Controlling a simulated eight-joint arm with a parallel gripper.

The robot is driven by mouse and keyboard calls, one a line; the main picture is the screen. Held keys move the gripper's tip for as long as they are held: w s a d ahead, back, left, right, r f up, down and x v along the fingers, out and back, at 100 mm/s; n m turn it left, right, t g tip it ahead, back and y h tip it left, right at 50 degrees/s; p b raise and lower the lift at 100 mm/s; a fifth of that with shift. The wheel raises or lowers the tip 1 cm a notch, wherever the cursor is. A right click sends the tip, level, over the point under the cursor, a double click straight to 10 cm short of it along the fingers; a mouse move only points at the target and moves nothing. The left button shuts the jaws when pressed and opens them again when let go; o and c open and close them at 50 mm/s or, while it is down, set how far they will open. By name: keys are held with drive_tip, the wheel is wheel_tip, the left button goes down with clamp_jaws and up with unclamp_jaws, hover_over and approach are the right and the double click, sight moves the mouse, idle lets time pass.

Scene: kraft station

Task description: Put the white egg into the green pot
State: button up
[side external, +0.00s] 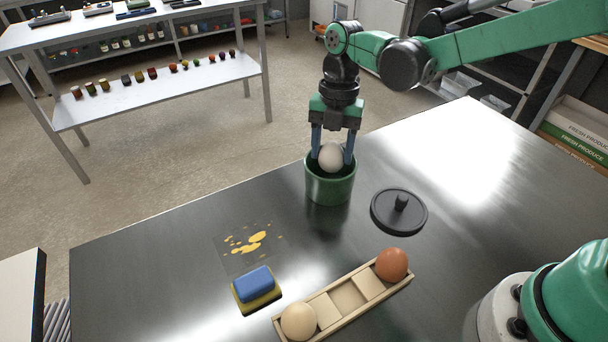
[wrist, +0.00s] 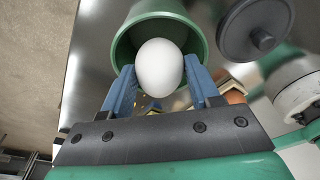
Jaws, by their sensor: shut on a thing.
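The white egg (side external: 331,157) is between the blue fingers of my gripper (side external: 333,150), which is shut on it. The egg sits at the mouth of the green pot (side external: 329,190), with its lower part behind the near rim in the side view. In the wrist view the egg (wrist: 159,68) is between the fingertips (wrist: 158,84), with the open green pot (wrist: 128,45) around and beyond it. The pot stands upright on the dark metal table. I cannot tell whether the egg touches the pot.
A black lid (side external: 399,212) lies right of the pot. A wooden tray (side external: 347,297) in front holds a brown egg (side external: 391,264) and a cream egg (side external: 298,321). A blue and yellow sponge (side external: 255,287) lies near yellow spots (side external: 248,242).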

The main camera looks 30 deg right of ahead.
sight(331, 168)
drive_tip(key=shift+f, duration=2.25)
idle(0.8)
drive_tip(key=o, duration=0.9)
drive_tip(key=shift+w+d+r, duration=0.15)
drive_tip(key=shift+r, duration=1.2)
drive_tip(key=shift+w+d+r, duration=0.15)
drive_tip(key=shift+r, duration=1.2)
drive_tip(key=shift+s+d+r+m, duration=0.1)
drive_tip(key=shift+r+m, duration=0.2)
drive_tip(key=shift+r, duration=0.05)
drive_tip(key=s+d+r+m+t, duration=0.1)
drive_tip(key=s+d+m+t, duration=0.1)
drive_tip(key=m, duration=0.6)
drive_tip(key=s+d+r+m+t, duration=0.2)
drive_tip(key=s+m, duration=0.3)
drive_tip(key=m, duration=0.4)
drive_tip(key=s+d+r+m+t+h, duration=0.1)
drive_tip(key=s+d+r+m+t, duration=0.1)
drive_tip(key=m, duration=0.7)
drive_tip(key=shift+s+d+r+t, duration=0.2)
drive_tip(key=shift+s+d+t, duration=0.5)
drive_tip(key=shift+t, duration=0.5)
